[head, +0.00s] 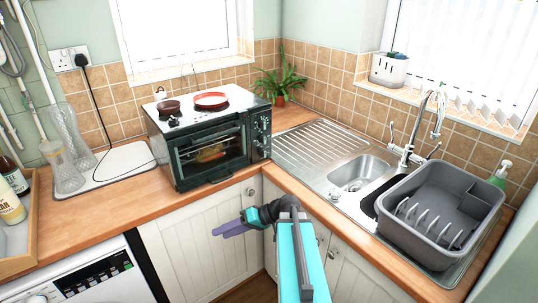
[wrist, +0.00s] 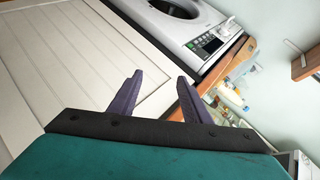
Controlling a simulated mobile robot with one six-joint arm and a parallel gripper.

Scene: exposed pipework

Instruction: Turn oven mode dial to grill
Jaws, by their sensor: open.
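A dark countertop oven (head: 213,142) stands in the corner of the wooden counter, its glass door shut, with something brownish inside. Its control panel (head: 261,134) with several dials is on the right side of its front. The dial markings are too small to read, so I cannot tell which is the mode dial or its setting. My gripper (head: 216,232) is open and empty, in front of the white cabinet and below the counter edge, pointing left. In the wrist view my gripper's purple fingers (wrist: 155,92) are apart with nothing between them. The oven is not seen in the wrist view.
A red plate (head: 211,99) and a dark bowl (head: 168,107) sit on the oven. The sink (head: 358,172) and a grey dish rack (head: 440,212) are to the right. Glass vases (head: 68,150) stand left on a white board. A washing machine (wrist: 190,22) is below the counter.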

